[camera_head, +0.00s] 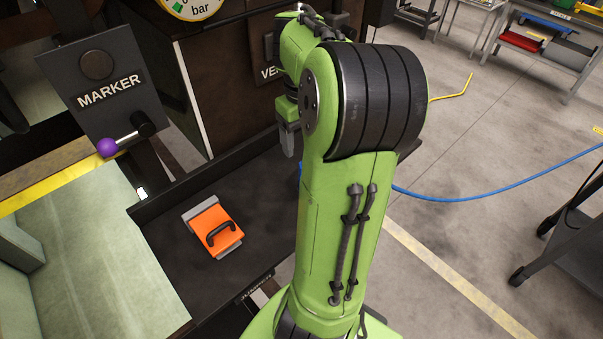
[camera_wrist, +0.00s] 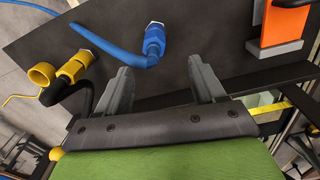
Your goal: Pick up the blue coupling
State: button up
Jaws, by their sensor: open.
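The blue coupling (camera_wrist: 154,40) lies on the dark tray (camera_wrist: 205,28) in the wrist view, at the end of a blue hose (camera_wrist: 105,45). It is beyond my gripper (camera_wrist: 157,82), whose two grey fingers are apart with nothing between them. The coupling is a little above the gap between the fingertips in the picture, not touching them. In the head view my arm hides the coupling, and one gripper finger (camera_head: 287,138) shows over the dark tray (camera_head: 165,235).
A yellow coupling (camera_wrist: 72,68) with a dark hose lies left of the blue one. An orange block with a handle (camera_head: 215,230) sits on the tray. A marker panel (camera_head: 100,90) with a purple-knobbed lever stands left. The blue hose (camera_head: 470,197) runs across the floor to the right.

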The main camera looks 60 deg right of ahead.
jog(key=f, duration=0.1)
jog(key=d+f, duration=0.1)
jog(key=f, duration=0.3)
jog(key=shift+s+d+b, duration=0.25)
jog(key=shift+d+b, duration=0.05)
jog(key=f, duration=0.2)
jog(key=a+f, duration=0.1)
jog(key=f, duration=0.1)
jog(key=shift+f+b, duration=0.1)
jog(key=shift+b, duration=0.2)
jog(key=shift+d+f, duration=0.3)
jog(key=shift+f, duration=0.05)
jog(key=shift+a+r, duration=0.1)
jog(key=shift+a, duration=0.1)
jog(key=c, duration=0.4)
jog(key=shift+d, duration=0.1)
grip_shut()
notch_tip(320, 180, up, 10)
jog(key=shift+p, duration=0.95)
